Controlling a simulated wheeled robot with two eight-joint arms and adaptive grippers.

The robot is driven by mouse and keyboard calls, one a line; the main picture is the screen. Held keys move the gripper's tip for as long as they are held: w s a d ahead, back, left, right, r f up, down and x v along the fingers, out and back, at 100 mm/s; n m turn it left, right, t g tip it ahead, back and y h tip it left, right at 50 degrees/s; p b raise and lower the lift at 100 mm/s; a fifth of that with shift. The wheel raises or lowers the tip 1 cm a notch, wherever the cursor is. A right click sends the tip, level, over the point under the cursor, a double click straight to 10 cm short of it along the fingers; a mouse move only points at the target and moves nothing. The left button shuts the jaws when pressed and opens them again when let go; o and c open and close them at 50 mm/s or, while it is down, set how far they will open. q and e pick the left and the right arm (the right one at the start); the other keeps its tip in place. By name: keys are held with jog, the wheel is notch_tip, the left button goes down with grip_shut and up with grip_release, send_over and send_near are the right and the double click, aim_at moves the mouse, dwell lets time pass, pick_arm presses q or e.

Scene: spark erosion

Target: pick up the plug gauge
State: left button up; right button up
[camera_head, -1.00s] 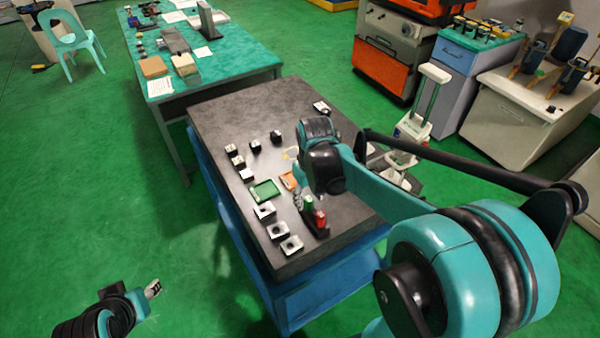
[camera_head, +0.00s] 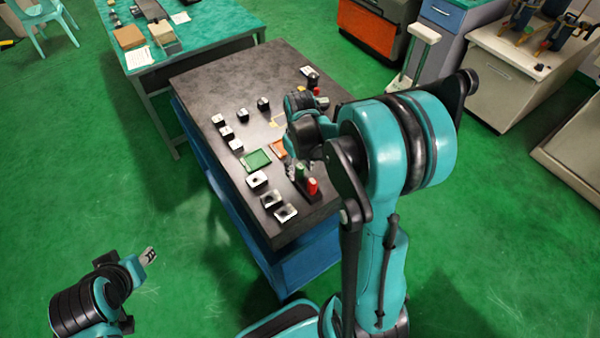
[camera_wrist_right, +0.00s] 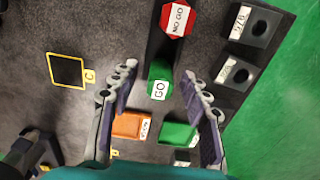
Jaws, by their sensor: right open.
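The plug gauge shows in the right wrist view as a green end marked GO (camera_wrist_right: 159,90) and a red end marked NO GO (camera_wrist_right: 178,18). My arm partly hides this gripper in the head view. My left gripper (camera_head: 149,255) is off the table at lower left; its jaws are too small to read.
Blocks with holes (camera_head: 271,199) line the table's front left side. A green tray (camera_head: 256,160) and an orange tray (camera_head: 278,148) lie close to the gauge. A yellow-framed square (camera_wrist_right: 67,70) marks the tabletop.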

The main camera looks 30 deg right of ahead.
grip_shut()
jog(key=shift+r, duration=0.2)
